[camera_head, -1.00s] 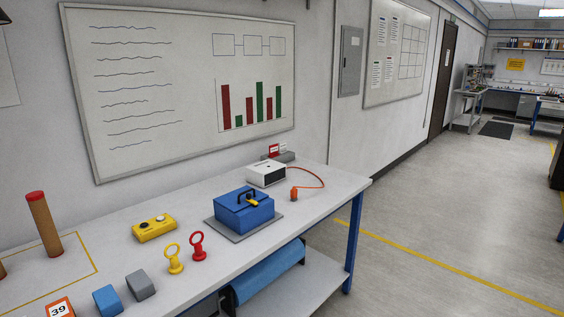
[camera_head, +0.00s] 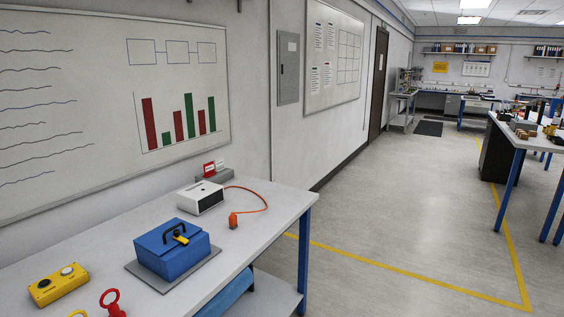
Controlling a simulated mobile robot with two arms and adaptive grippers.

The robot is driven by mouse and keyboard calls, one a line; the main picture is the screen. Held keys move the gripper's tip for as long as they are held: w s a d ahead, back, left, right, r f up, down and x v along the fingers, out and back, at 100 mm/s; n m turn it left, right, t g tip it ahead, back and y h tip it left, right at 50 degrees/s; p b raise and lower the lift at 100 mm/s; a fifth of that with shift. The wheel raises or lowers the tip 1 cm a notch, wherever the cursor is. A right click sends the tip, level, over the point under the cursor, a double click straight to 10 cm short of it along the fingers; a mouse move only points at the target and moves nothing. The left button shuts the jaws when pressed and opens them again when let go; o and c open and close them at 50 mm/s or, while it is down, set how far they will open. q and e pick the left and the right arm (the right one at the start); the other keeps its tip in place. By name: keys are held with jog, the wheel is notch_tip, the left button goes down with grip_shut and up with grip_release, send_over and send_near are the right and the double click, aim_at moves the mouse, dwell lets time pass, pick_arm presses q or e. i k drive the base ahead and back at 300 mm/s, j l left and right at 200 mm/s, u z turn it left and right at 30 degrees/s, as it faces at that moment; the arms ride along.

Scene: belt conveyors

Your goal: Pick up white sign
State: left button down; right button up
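A small white sign (camera_head: 219,165) stands upright beside a small red sign (camera_head: 209,169) at the back of the workbench, near the wall. Both appear to sit in a low grey holder (camera_head: 227,175). The signs are small in the head view, so their markings cannot be read. Neither of my grippers shows in the view.
A white box (camera_head: 200,197) with an orange cable and plug (camera_head: 233,220) sits in front of the holder. A blue case (camera_head: 170,250), a yellow button box (camera_head: 58,285) and a red ring (camera_head: 112,303) share the workbench (camera_head: 100,245). Open floor (camera_head: 390,220) lies right.

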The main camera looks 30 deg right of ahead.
aim_at(219, 162)
jog(key=i+l+z, duration=0.3)
jog(key=i, duration=0.35)
jog(key=i+z, duration=0.25)
jog(key=i, duration=0.35)
